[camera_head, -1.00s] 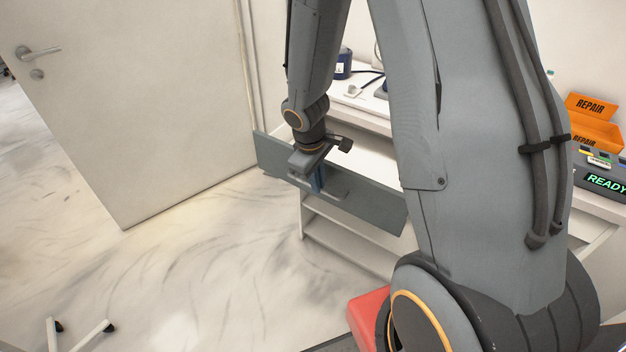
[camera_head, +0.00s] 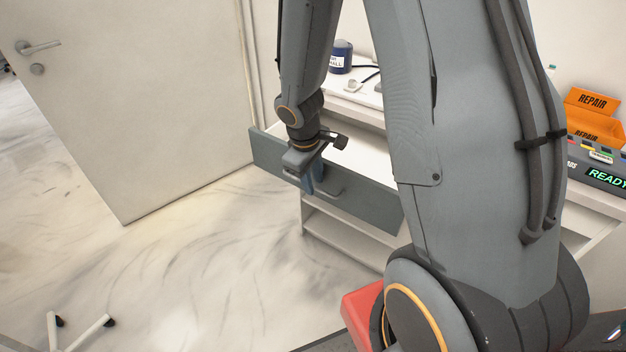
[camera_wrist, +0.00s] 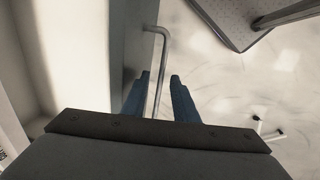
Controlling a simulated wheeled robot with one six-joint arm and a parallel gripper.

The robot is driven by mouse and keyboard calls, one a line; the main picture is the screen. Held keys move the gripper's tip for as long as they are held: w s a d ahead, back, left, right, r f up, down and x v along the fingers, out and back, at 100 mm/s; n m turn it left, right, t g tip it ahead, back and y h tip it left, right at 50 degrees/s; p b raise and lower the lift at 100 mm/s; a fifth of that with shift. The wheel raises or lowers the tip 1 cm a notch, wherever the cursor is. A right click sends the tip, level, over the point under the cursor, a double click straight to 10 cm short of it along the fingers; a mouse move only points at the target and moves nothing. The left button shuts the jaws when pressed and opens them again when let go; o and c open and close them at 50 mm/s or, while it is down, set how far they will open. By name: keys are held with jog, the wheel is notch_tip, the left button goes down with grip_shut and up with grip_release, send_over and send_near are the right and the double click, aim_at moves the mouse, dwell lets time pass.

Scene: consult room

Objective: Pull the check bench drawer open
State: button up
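The check bench drawer has a grey-blue front (camera_head: 365,200) that stands out from the white bench, with its pale inside showing behind the front, so it is open. A metal bar handle (camera_head: 335,191) is on the front; in the wrist view the handle (camera_wrist: 159,75) runs between my two blue fingers. My gripper (camera_head: 309,187) is at the front, by the left part of the handle. In the wrist view my gripper (camera_wrist: 160,78) has its fingers apart, with a gap on each side of the bar.
An orange REPAIR box (camera_head: 592,103) and a READY display (camera_head: 605,179) are at the right. A white door (camera_head: 130,110) is at the left. The floor (camera_head: 200,270) before the drawer is clear.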

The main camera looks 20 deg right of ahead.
notch_tip(320, 180, up, 8)
jog(key=a, duration=0.1)
jog(key=shift+s+a+f, duration=0.15)
jog(key=shift+s, duration=0.25)
jog(key=s+a+r+m+y, duration=0.1)
jog(key=s+r+m, duration=0.1)
jog(key=s, duration=0.4)
jog(key=s+a+r+m, duration=0.1)
jog(key=s+r+m, duration=0.1)
jog(key=s+m, duration=0.2)
jog(key=shift+s+a+r+m+y, duration=0.2)
jog(key=shift+s+r+m+y, duration=0.2)
jog(key=shift+s, duration=0.55)
